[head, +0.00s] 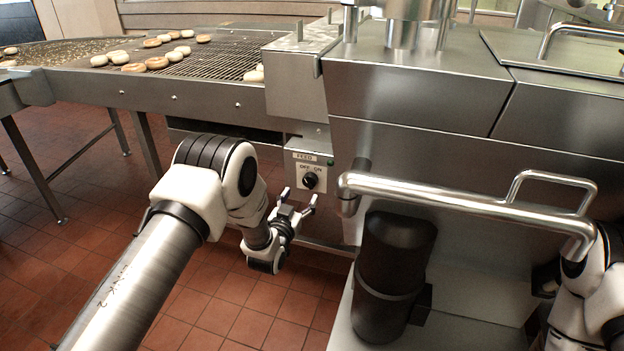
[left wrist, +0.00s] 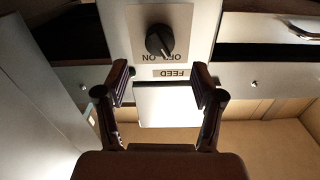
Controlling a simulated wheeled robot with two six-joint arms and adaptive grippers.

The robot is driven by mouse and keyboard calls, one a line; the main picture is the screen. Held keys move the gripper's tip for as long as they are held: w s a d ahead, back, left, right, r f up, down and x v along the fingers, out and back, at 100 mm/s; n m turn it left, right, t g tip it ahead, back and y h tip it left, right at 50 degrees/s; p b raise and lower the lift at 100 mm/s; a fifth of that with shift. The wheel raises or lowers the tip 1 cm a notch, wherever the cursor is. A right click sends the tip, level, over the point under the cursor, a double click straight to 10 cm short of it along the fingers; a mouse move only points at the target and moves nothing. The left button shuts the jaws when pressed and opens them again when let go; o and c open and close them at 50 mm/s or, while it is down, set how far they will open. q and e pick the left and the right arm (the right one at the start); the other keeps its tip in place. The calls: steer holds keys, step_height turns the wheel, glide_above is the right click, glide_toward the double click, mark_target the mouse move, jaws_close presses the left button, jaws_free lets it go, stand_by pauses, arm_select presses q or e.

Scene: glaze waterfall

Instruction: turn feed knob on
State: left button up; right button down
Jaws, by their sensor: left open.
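The feed knob (head: 310,180) is a small black rotary knob on a light plate marked FEED, OFF and ON, below the steel housing. In the left wrist view the knob (left wrist: 159,40) shows upside down and seems to point toward OFF. My left gripper (head: 297,204) is open, just below and left of the knob in the head view. In the left wrist view its two fingers (left wrist: 162,84) are apart, with the knob beyond their tips, not between them. Nothing is held. My right gripper is not seen; only part of my right arm shows at the right edge.
A steel handrail (head: 460,200) runs across just right of the knob plate. A dark cylinder (head: 390,275) stands below it. A conveyor (head: 215,60) carrying several donuts is at upper left. The tiled floor (head: 235,310) is open below my left gripper.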

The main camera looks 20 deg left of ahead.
mark_target(308, 184)
arm_select(q)
steer(key=w+b, duration=0.1)
steer(key=w, duration=0.6)
steer(key=shift+w+d, duration=0.15)
steer(key=shift+w, duration=0.1)
steer(key=c, duration=1.1)
